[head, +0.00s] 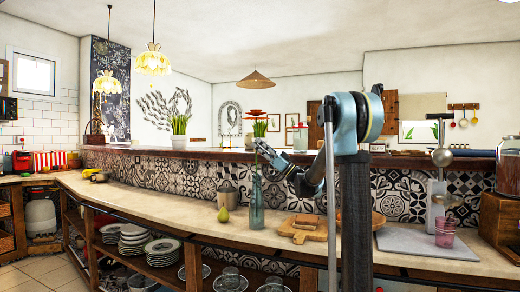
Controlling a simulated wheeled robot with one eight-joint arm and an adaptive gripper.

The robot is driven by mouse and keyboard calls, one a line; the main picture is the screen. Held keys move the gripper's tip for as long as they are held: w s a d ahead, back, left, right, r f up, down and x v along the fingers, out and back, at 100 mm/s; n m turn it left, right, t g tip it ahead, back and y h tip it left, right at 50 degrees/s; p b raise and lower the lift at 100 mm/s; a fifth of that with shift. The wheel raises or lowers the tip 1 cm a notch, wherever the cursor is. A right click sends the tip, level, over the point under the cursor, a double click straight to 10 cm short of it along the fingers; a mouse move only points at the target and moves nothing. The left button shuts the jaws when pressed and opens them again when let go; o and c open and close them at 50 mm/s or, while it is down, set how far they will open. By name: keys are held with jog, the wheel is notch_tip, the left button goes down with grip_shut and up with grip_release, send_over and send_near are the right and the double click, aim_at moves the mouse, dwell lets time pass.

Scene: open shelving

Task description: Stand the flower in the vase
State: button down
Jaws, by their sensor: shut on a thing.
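The vase (257,207) is a tall, narrow, bluish-green glass bottle standing upright on the pale counter. My gripper (264,153) is above the vase, reaching in from the right, and is shut on the thin green stem of the flower. The red flower head (256,112) shows above the gripper, in front of the far wall. The stem runs down near the vase's mouth. It is too small to tell whether its lower end is inside the neck.
A pear (223,214) and a grey-brown cup (227,194) stand left of the vase. A wooden board (303,232) with brown pieces lies to its right. A pink glass (445,234) is further right. The counter (160,205) is clear at left.

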jog(key=c, duration=1.7)
grip_release()
jog(key=v, duration=1.2)
jog(key=shift+w, duration=0.1)
